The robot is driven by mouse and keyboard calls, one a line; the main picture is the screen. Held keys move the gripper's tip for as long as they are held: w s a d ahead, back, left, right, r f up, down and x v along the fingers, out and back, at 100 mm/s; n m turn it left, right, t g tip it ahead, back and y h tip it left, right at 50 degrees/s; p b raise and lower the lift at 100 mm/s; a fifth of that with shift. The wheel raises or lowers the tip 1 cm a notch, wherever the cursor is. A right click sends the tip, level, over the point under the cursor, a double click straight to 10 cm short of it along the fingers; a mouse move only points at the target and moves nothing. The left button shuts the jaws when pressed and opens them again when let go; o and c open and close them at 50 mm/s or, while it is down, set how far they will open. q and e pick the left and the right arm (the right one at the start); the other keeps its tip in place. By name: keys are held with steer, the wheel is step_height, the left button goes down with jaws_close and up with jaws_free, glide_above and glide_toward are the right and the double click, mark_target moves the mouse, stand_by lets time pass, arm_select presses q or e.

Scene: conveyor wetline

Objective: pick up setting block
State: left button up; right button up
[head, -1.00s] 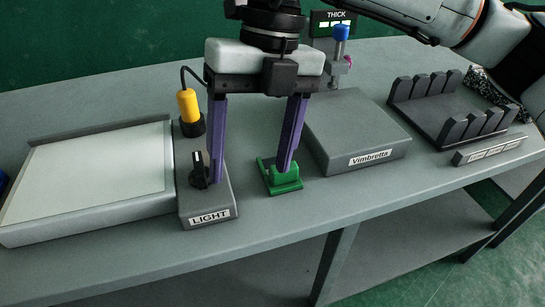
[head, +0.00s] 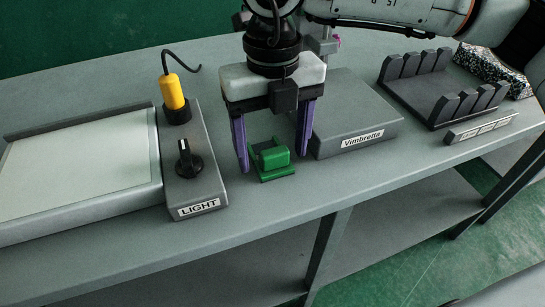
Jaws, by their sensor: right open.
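The setting block, a small green stepped block (head: 272,159), sits on the grey bench between the LIGHT box and the Vimbretta box. My right gripper (head: 271,164) is open, with its two purple fingers pointing down. One finger is to the left of the block and the other to the right, with a visible gap on the left side. The fingertips are down near the block's height; I cannot tell if they touch the bench. My left gripper is not in view.
The LIGHT box (head: 192,184) with a black knob and yellow plug (head: 173,92) stands left, beside a pale panel (head: 84,163). The Vimbretta box (head: 352,112) is close on the right. A dark slotted rack (head: 428,92) stands farther right. The bench's front edge (head: 330,205) is near.

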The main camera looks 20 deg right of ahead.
steer(key=shift+f, duration=0.3)
steer(key=c, duration=1.2)
